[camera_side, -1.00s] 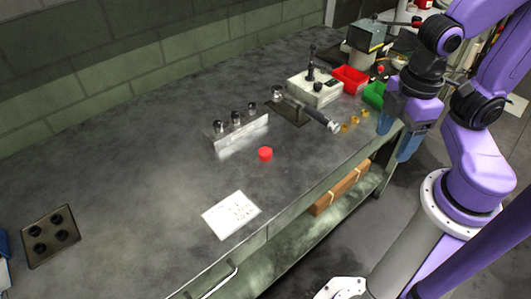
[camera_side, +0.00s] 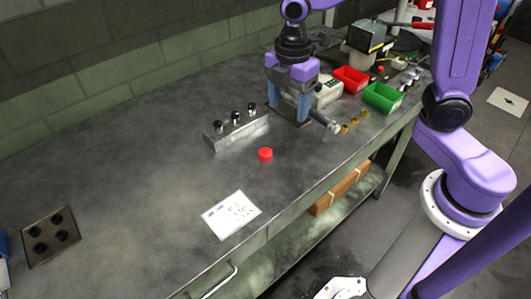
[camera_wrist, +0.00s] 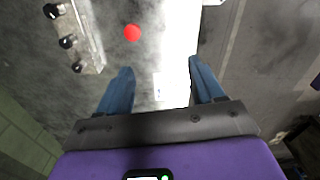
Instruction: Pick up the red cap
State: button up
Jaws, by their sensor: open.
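The red cap (camera_side: 265,154) lies on the dark workbench, in front of the metal block and behind the white sheet. It also shows in the wrist view (camera_wrist: 132,32), beyond the fingertips and left of the middle between them. My gripper (camera_side: 288,112) is above the bench, behind and to the right of the cap, near the bolt tool. Its two blue fingers are apart with nothing between them, as the wrist view shows (camera_wrist: 160,75). The cap is fully visible and not touched.
A metal block with black-topped pegs (camera_side: 236,130) stands left of my gripper. Red (camera_side: 350,79) and green (camera_side: 382,97) bins and small brass pieces (camera_side: 354,121) are to the right. A white sheet (camera_side: 231,215) lies in front. The bench's left middle is clear.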

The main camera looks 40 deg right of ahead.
jog(key=w+f+n, duration=0.1)
jog(key=w+n, duration=0.1)
jog(key=w, duration=0.5)
send_over(266, 151)
jog(key=shift+n, duration=0.3)
jog(key=f, duration=1.2)
jog(key=shift+w+d+f, duration=0.25)
jog(key=shift+w, duration=0.05)
jog(key=f, duration=0.4)
jog(key=shift+s+a+f, duration=0.1)
jog(key=shift+s+a, duration=0.15)
jog(key=shift+s, duration=0.1)
jog(key=shift+f, duration=0.6)
jog(key=shift+c, duration=0.3)
jog(key=c, duration=1)
